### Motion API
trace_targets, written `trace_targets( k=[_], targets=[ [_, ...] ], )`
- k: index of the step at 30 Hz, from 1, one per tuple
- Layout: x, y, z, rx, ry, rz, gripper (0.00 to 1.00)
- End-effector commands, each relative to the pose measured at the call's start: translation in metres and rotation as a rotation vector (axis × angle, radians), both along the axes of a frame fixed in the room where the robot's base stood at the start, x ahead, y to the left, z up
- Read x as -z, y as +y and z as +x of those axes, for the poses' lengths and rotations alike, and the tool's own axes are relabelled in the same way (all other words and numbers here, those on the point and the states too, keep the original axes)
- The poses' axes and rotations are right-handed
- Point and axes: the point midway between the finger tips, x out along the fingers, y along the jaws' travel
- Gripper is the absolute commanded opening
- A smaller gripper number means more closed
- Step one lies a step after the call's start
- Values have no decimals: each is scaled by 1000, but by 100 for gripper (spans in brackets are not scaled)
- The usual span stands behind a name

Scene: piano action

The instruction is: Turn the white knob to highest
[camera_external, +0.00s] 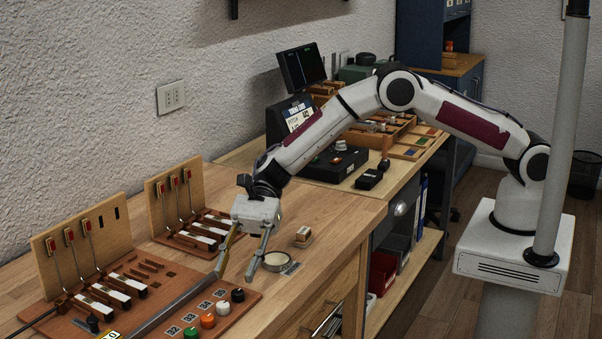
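A small white knob (340,145) sits on top of the black control box (333,162) on the far bench. A white cap-like piece (222,308) also stands in the row of coloured pieces at the front, so I cannot be sure which one the task names. My gripper (236,270) points down over the near wooden bench, well short of the black box. Its fingers are spread apart, with no object visible between them. The right finger is close to a round cream-topped tin (268,260). The knob's setting is too small to read.
A long metal bar (170,305) lies near the left finger. Key-action models (92,255) stand along the wall. Green (190,332), orange (208,320) and black (237,295) pieces line the front board. A display (298,115) stands behind the black box; wooden trays (395,130) lie beyond.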

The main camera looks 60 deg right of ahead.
Motion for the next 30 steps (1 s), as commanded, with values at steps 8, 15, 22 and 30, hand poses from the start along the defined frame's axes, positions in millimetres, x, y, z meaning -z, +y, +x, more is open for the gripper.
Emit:
trace_targets(
  k=[8, 15, 22, 30],
  targets=[
    [1, 0, 0, -3, 1, -2, 34],
    [2, 3, -1, -2, 0, -2, 34],
    [8, 18, -5, -4, -1, -2, 34],
    [21, 46, -13, -3, 0, -2, 34]
  ],
)
